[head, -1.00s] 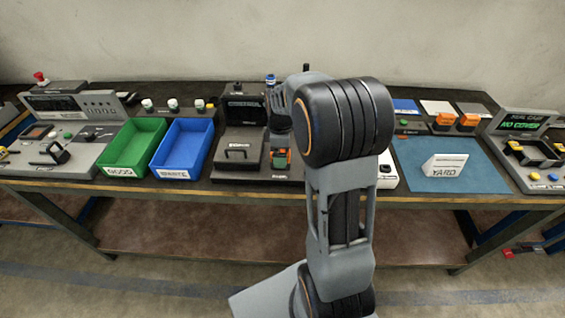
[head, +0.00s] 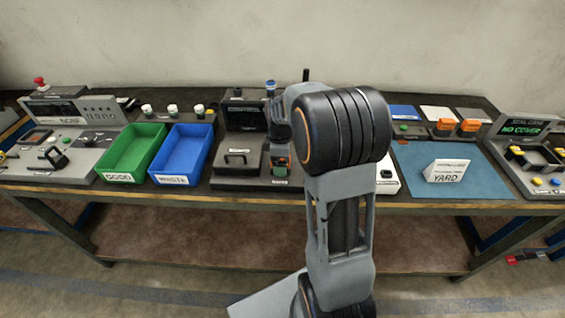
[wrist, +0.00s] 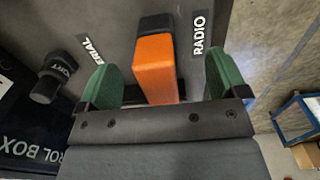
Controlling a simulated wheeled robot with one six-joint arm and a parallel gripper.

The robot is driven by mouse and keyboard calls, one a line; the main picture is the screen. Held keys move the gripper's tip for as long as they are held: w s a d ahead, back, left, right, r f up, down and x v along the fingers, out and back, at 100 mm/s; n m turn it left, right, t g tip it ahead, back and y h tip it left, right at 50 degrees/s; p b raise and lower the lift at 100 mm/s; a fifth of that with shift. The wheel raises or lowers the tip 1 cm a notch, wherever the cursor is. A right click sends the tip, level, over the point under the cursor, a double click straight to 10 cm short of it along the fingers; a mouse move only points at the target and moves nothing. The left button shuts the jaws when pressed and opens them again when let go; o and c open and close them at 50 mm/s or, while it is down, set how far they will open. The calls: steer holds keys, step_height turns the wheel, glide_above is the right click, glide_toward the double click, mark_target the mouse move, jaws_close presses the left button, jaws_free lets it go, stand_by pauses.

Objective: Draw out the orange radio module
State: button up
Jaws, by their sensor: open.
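The orange radio module (wrist: 155,65) stands in a dark panel beside a white RADIO label (wrist: 199,34) in the wrist view. It has a black part at its far end. My gripper (wrist: 163,82) is open, with one green fingertip on each side of the module. A visible gap separates each fingertip from it, wider on the right. In the head view, a small patch of orange (head: 281,162) shows below my wrist, with green beside it; my arm hides much of this spot.
A black knob marked PORT (wrist: 50,80) stands left of the gripper in the wrist view. On the bench are a green bin (head: 133,150), a blue bin (head: 182,152), a blue mat (head: 480,180) with a YARD sign (head: 446,171), and orange blocks (head: 470,126) at the back right.

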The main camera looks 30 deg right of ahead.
stand_by(0.7)
jaws_close()
stand_by(0.6)
steer(key=shift+r, duration=0.1)
steer(key=shift+r+p, duration=2.45)
steer(key=shift+r, duration=0.5)
